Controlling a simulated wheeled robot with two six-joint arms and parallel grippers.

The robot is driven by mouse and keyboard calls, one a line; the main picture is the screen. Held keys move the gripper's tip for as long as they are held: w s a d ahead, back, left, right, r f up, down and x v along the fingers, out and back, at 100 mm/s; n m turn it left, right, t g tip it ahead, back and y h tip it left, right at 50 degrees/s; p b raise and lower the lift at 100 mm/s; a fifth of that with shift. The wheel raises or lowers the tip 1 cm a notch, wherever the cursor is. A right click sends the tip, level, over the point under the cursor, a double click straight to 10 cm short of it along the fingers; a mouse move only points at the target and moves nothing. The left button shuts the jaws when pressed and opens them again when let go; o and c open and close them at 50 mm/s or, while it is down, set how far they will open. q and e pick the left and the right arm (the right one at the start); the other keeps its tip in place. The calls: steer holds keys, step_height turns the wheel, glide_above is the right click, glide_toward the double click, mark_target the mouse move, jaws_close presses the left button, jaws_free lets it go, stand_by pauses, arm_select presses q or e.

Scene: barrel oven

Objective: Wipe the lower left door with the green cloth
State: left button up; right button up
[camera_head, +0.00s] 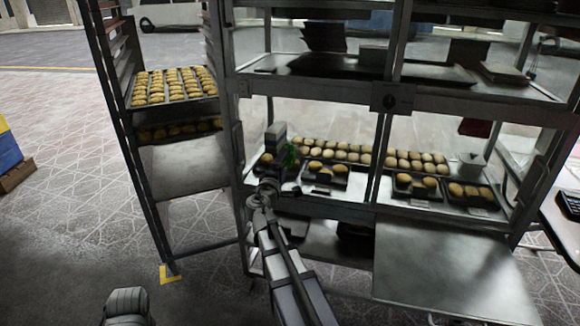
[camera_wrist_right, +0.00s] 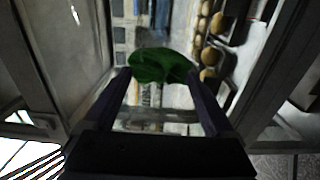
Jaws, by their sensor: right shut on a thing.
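The green cloth (camera_head: 290,155) is small in the head view, at the left part of the display case's lower bay. In the wrist view the cloth (camera_wrist_right: 162,66) spans the tips of my two dark fingers. My right gripper (camera_wrist_right: 158,78) is shut on it. In the head view the right gripper (camera_head: 279,150) is at the lower left door (camera_head: 310,118), a clear pane with buns showing behind it. I cannot tell whether the cloth touches the pane.
A tall rack (camera_head: 160,205) with trays of buns stands left of the case. The case's metal frame (camera_head: 381,160) divides its bays. Trays of buns (camera_head: 325,178) lie inside. A bare metal panel (camera_head: 450,270) is low at the right.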

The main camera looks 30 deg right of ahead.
steer(key=shift+w+a, duration=0.1)
steer(key=shift+a, duration=0.05)
steer(key=w+a, duration=0.2)
steer(key=w, duration=0.1)
steer(key=shift+a, duration=0.1)
stand_by(0.4)
steer(key=shift+r, duration=0.15)
step_height(320, 180, up, 2)
steer(key=shift+p, duration=1.1)
steer(key=shift+s, duration=0.1)
steer(key=shift+s+d, duration=1.35)
steer(key=shift+s, duration=0.05)
